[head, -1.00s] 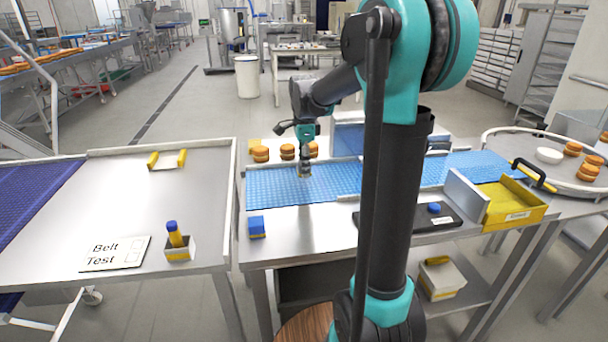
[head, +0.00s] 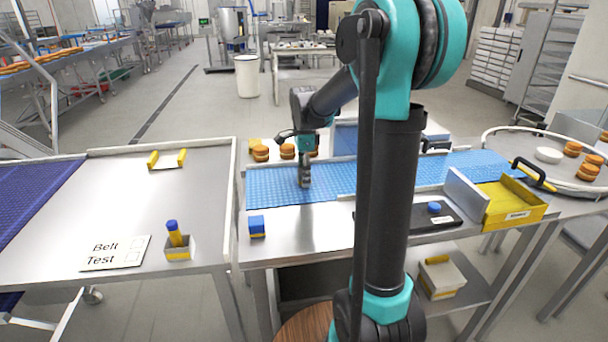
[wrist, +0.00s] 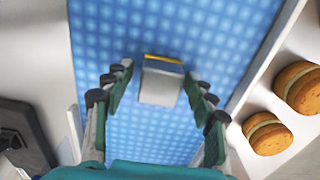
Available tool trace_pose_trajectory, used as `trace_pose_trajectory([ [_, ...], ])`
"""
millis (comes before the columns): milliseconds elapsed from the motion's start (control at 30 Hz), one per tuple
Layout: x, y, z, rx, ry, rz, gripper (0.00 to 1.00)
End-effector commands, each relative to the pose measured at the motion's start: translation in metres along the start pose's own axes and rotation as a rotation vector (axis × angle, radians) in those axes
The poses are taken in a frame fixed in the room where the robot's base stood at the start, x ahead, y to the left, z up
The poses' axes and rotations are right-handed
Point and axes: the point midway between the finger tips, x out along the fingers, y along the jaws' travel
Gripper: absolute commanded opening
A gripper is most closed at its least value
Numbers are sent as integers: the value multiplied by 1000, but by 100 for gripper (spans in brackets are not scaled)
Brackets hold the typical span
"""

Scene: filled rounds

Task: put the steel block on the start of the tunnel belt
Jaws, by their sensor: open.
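The steel block (wrist: 160,86), a small grey block with a yellow stripe along one edge, is on the blue belt (wrist: 130,35) in the wrist view. My gripper (wrist: 158,84) is open, its fingers spread on either side of the block with visible gaps. In the head view my gripper (head: 306,168) is low over the left part of the blue belt (head: 270,188). There the block is hard to tell from the fingers. My arm hides the middle of the belt, and I cannot make out a tunnel clearly.
Several sandwich cookies (head: 261,153) lie behind the belt. A black tray (head: 440,222) and a yellow bin (head: 512,200) are on the right. The left table holds a belt-test card (head: 114,254) and a small box (head: 178,252).

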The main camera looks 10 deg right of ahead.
Motion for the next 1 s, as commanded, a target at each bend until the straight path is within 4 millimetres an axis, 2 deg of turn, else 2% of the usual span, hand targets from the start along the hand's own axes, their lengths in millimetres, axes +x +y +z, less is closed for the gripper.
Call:
trace_pose_trajectory([
  [167, -4, 0, 0, 0, 0, 0, 56],
  [267, -15, 0, 0, 0, 0, 0, 56],
  [700, -98, 0, 0, 0, 0, 0, 56],
  [833, -113, 0, 0, 0, 0, 0, 56],
  [1000, -122, 0, 0, 0, 0, 0, 56],
])
